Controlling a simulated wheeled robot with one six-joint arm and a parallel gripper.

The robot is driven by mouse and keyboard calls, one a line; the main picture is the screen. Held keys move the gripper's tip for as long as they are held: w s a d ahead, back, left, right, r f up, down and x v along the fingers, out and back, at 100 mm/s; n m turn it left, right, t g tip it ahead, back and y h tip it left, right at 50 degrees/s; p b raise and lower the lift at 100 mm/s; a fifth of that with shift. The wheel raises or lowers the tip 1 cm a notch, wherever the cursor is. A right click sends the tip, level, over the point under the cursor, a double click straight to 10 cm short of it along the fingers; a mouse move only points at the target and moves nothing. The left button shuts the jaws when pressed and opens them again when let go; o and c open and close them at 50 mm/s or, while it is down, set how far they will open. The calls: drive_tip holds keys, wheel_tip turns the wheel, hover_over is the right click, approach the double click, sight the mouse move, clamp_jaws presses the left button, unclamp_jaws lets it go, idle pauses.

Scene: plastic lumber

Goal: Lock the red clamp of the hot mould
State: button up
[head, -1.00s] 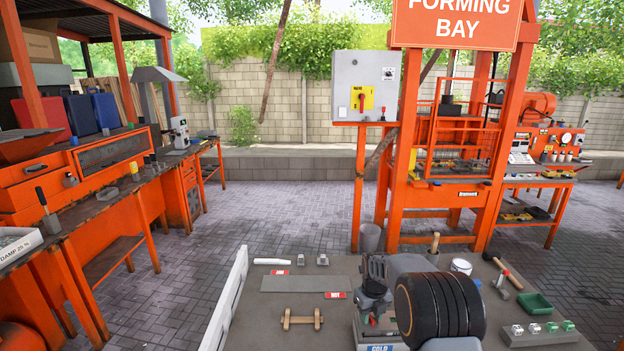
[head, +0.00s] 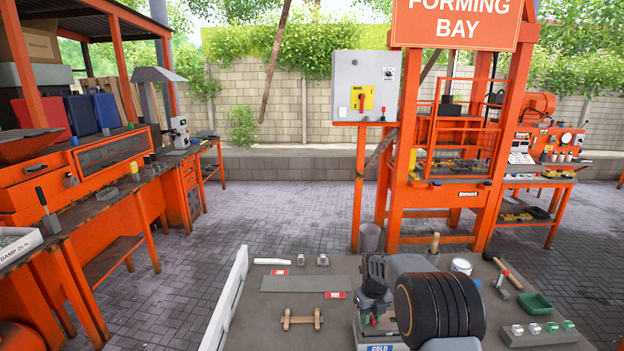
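My gripper (head: 374,308) is in front of the arm, above a grey block labelled COLD (head: 380,346). Small red and green parts show beneath it. Its fingertips are too dark and small to tell open from shut.
The grey bench holds a flat strip (head: 307,284) with red labels, a wooden dumbbell-shaped piece (head: 302,319), a wooden-handled tool (head: 512,277), a white tin (head: 461,266), a green tray (head: 535,304) and a block with several small fittings (head: 542,334).

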drive_tip(key=shift+o, duration=1.2)
drive_tip(key=shift+r+p, duration=2.15)
drive_tip(key=shift+r, duration=1.4)
